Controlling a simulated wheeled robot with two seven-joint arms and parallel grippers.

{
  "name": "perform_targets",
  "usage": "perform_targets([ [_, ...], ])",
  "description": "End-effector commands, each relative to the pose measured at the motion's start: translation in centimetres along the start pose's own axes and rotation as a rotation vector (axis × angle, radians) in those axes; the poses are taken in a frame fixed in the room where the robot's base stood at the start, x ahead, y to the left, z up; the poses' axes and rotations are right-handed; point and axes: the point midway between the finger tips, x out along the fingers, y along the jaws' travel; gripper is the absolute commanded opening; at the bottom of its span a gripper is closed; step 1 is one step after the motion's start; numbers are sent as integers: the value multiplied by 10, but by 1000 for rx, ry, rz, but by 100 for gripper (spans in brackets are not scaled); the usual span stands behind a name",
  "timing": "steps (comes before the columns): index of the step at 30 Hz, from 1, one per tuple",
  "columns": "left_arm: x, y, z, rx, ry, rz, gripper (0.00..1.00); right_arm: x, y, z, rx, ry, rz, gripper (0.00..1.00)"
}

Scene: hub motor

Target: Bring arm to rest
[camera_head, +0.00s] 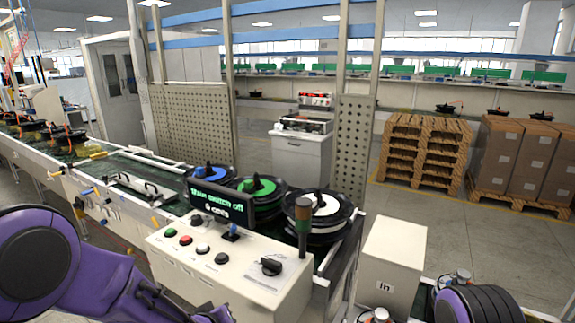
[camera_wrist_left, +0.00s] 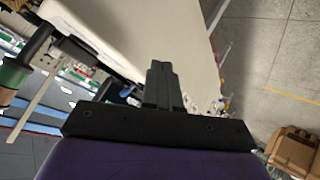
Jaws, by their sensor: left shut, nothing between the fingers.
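My left arm comes in from the left in the head view, purple, with its left gripper (camera_head: 212,315) low at the bottom edge, in front of the control box (camera_head: 240,270). In the left wrist view the left gripper (camera_wrist_left: 163,85) has its dark fingers together with nothing between them, and the pale control box (camera_wrist_left: 140,30) is beyond them. My right arm shows as a purple part at the bottom right of the head view; its gripper is outside the picture.
The box carries a display (camera_head: 222,203), several buttons and a black knob (camera_head: 271,266). Hub motors (camera_head: 320,205) sit on the conveyor behind it. A white box marked "in" (camera_head: 392,265) stands to the right. Pallets (camera_head: 424,150) and cartons (camera_head: 517,160) stand far right, with open floor before them.

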Motion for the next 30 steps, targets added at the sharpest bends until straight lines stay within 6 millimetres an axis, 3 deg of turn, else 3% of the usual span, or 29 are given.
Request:
perform_targets([
  [1,6,-43,34,-12,-6,-62,0,9,-1,4,0,0,0,0],
  [6,-14,-166,128,-18,-35,-264,0,24,-2,10,0,0,0,0],
  [9,-43,-229,185,-5,-98,-383,0,33,-3,14,0,0,0,0],
  [12,-74,-275,235,13,-197,-481,0,40,-4,16,0,0,0,0],
  [15,-97,-304,271,29,-285,-550,0,45,-4,19,0,0,0,0],
  [18,-107,-316,291,34,-330,-579,0,47,-4,20,0,0,0,0],
  [30,-110,-318,294,34,-340,-583,0,46,-4,19,0,0,0,0],
])
